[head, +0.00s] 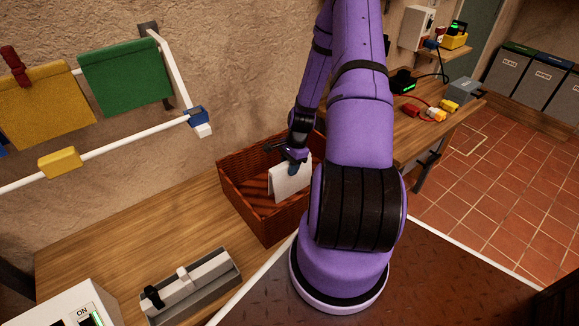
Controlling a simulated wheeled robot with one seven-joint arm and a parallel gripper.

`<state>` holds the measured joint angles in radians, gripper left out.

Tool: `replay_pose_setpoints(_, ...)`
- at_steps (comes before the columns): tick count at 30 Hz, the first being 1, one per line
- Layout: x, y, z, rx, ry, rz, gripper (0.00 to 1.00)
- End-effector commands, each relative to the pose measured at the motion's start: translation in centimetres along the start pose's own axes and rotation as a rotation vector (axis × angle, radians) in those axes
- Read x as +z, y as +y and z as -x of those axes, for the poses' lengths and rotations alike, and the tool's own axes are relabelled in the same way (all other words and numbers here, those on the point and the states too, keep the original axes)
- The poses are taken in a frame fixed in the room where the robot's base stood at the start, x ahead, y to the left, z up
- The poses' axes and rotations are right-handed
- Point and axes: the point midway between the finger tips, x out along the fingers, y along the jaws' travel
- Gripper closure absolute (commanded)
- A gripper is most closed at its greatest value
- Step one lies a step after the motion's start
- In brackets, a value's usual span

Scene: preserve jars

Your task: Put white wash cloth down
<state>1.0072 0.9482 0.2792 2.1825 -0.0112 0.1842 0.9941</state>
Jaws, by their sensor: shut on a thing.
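My gripper (292,165) is shut on the white wash cloth (291,182). The cloth hangs folded from the jaws, inside or just above the reddish-brown wicker basket (246,206). I cannot tell whether the cloth touches the basket floor. The basket stands on the wooden table (160,222). My purple arm hides the basket's right part.
A rail on the wall holds a yellow cloth (47,103) and a green cloth (126,75). A grey tray (192,285) and a white box with an ON label (72,309) stand at the front left. The table left of the basket is clear.

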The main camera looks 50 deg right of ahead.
Motion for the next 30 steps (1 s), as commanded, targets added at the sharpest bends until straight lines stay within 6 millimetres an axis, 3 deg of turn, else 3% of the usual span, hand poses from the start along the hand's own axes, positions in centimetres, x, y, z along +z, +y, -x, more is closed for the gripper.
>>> replay_pose_setpoints(6,-0.1,0.0,-0.2,0.001,0.0,0.0,0.9)
replay_pose_setpoints(7,-0.1,0.0,-0.2,0.0,0.0,0.0,0.6)
replay_pose_setpoints(10,-0.1,0.0,-0.2,0.0,0.0,0.0,0.39)
replay_pose_setpoints(22,0.0,0.0,0.5,0.0,0.0,-0.001,0.39)
replay_pose_setpoints(30,-0.1,-0.1,4.6,-0.002,0.003,0.0,0.39)
